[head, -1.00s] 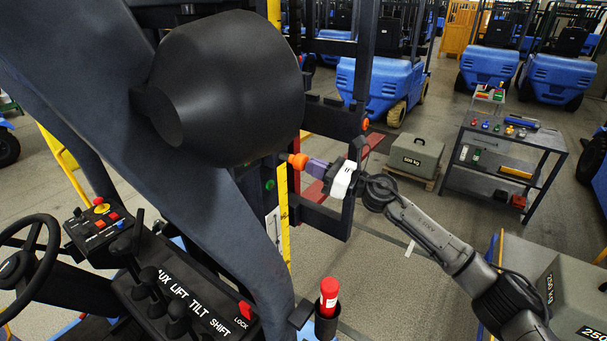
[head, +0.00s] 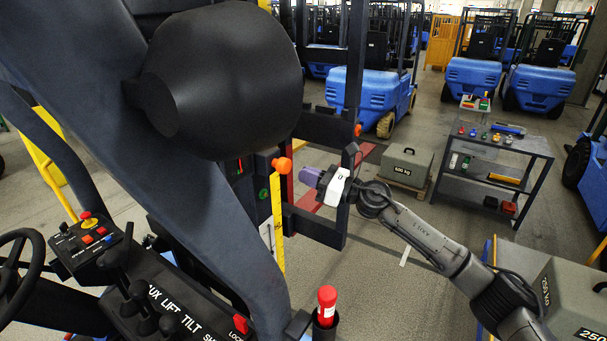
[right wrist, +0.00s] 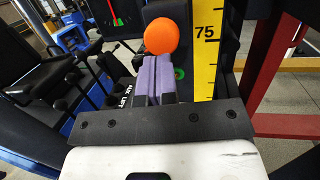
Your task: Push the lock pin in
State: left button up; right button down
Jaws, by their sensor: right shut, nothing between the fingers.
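The lock pin has an orange knob (head: 282,164) and sticks out from the side of the dark mast, beside the yellow scale. In the right wrist view the knob (right wrist: 161,36) sits just beyond the fingertips. My right gripper (head: 309,176) is to the right of the knob, with a small gap between them in the head view. Its purple fingers (right wrist: 153,78) are closed together and empty, pointing toward the knob. The pin's shaft is hidden behind the knob, so its depth cannot be told. My left gripper is not in view.
The yellow scale (head: 278,225) stands close beside the knob. Dark carriage bars (head: 318,228) and a red upright (right wrist: 275,65) are near my right gripper. A red-capped holder (head: 326,305) stands below. A 500 kg weight (head: 407,166) and a tool cart (head: 500,145) are farther off.

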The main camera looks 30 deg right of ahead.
jog(key=b+v, duration=0.5)
jog(key=v, duration=0.6)
jog(key=shift+d, duration=0.1)
